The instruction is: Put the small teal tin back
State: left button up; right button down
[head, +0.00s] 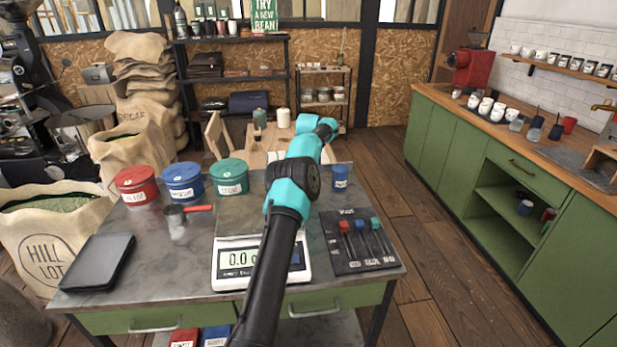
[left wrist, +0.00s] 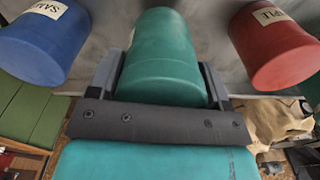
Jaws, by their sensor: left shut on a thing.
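The small teal tin (left wrist: 165,45) is between the fingers of my left gripper (left wrist: 160,78) in the left wrist view, and the gripper is shut on it. A small blue tin (left wrist: 45,38) stands on the left of that view and a small red tin (left wrist: 275,45) on the right, both labelled and apart from the fingers. In the head view the small blue tin (head: 340,178) is at the table's back right. My left arm hides the gripper, the teal tin and the small red tin there. I cannot tell whether the teal tin touches the table. My right gripper is not in view.
Large red (head: 137,186), blue (head: 183,182) and teal (head: 229,177) lidded tins stand at the table's back left. A scoop (head: 175,211), a black tablet (head: 97,262), a scale (head: 228,268) reading 0.0 and a dark mat (head: 350,262) with colored spoons occupy the table.

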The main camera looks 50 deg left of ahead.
pick_arm(q)
jog(key=shift+f, duration=1.85)
jog(key=shift+f, duration=0.1)
jog(key=o, duration=1.1)
jog(key=shift+c, duration=0.2)
